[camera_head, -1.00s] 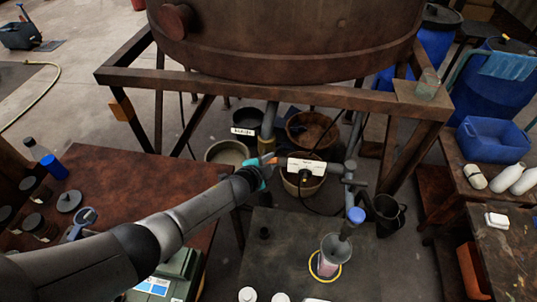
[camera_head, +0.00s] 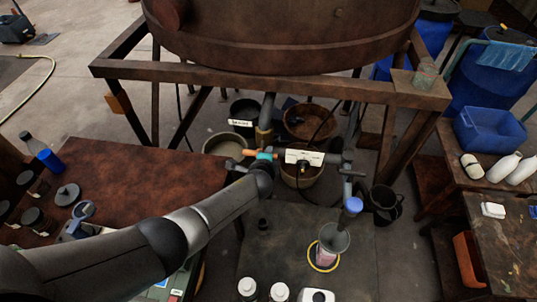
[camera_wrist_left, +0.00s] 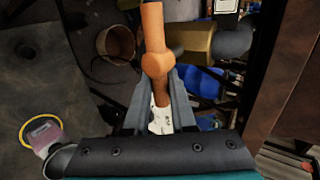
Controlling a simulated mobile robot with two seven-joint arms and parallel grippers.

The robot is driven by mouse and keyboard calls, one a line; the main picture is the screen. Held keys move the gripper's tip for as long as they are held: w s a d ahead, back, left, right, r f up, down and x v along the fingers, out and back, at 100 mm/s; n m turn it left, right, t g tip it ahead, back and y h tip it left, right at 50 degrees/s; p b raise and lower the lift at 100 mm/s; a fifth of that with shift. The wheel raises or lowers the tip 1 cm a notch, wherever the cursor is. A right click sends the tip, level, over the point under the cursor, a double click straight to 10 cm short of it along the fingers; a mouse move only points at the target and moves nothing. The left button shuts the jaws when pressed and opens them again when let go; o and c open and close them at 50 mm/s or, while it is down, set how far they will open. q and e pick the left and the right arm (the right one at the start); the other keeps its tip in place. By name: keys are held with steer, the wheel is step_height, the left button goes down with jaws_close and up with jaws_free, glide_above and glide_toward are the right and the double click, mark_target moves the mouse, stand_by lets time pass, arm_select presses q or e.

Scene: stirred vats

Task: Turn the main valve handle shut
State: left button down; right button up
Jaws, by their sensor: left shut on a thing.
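The orange valve handle (camera_head: 249,152) is below the big rusty vat, by the brass-coloured valve body (camera_head: 264,137) on a vertical pipe. My left gripper (camera_head: 263,158), with teal parts, is at the handle. In the left wrist view the orange handle (camera_wrist_left: 153,28) has a rounded knob, and its lower part runs between the two grey fingers (camera_wrist_left: 158,92), which are shut on it. The brass body (camera_wrist_left: 185,43) is just beyond, to the right. In the head view the gripper hides part of the handle. My right gripper is not in view.
A white label plate (camera_head: 304,157) and side pipe are just right of the gripper. Buckets (camera_head: 309,121) stand under the rusty vat (camera_head: 290,50). A rust-brown table (camera_head: 150,180) is left; a dark table (camera_head: 270,232) with a funnel (camera_head: 334,239) is in front.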

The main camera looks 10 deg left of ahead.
arm_select(q)
steer(key=c, duration=0.8)
jaws_free()
steer(key=shift+o, duration=0.2)
steer(key=shift+s+r+p, duration=0.35)
steer(key=shift+s+p, duration=0.1)
steer(key=p+v, duration=0.4)
steer(key=v, duration=1)
steer(key=shift+p, duration=0.4)
steer(key=shift+s+f, duration=0.1)
steer(key=shift+s, duration=0.1)
